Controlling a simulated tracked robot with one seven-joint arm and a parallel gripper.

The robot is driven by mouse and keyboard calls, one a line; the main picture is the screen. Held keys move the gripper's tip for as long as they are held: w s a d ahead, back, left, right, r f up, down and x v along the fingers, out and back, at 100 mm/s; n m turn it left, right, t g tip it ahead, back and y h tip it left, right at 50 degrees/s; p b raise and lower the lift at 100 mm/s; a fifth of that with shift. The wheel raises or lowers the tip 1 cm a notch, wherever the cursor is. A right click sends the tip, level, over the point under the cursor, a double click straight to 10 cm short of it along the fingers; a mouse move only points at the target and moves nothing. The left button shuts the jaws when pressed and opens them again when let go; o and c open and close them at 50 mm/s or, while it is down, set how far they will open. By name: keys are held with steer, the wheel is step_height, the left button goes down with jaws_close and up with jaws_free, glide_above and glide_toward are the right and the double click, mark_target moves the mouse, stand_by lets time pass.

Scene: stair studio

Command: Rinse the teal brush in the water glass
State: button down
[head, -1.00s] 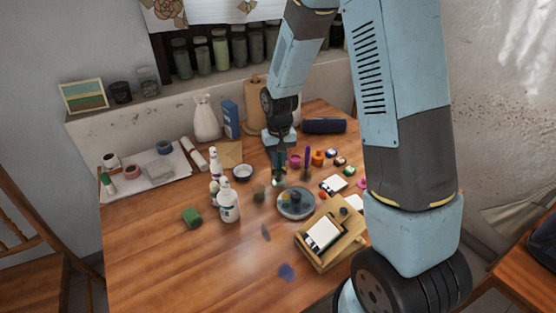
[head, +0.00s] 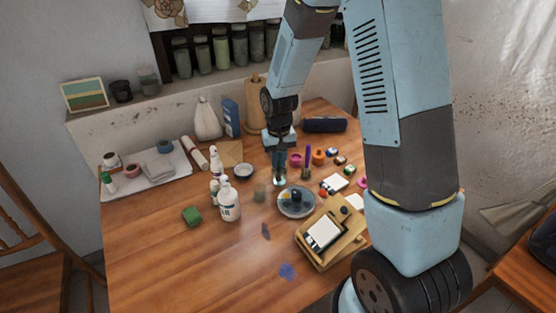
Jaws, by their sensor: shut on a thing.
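My gripper (head: 279,173) points down over the middle of the table. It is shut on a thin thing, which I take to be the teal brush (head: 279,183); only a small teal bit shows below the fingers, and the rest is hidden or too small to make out. The water glass (head: 260,192) is a small, see-through, greyish-green cup on the table, a little left of and nearer than my gripper. The brush looks apart from the glass, to its right.
White bottles (head: 229,203) stand left of the glass, and a round grey palette dish (head: 296,202) sits to its right. A wooden box easel (head: 330,238) is in front right. Paint pots (head: 318,157) and a white bowl (head: 243,171) are near.

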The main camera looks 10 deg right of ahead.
steer(key=shift+d, duration=0.15)
steer(key=shift+w+r, duration=0.1)
steer(key=shift+r, duration=3.7)
steer(key=shift+r, duration=0.1)
steer(key=shift+r, duration=2.4)
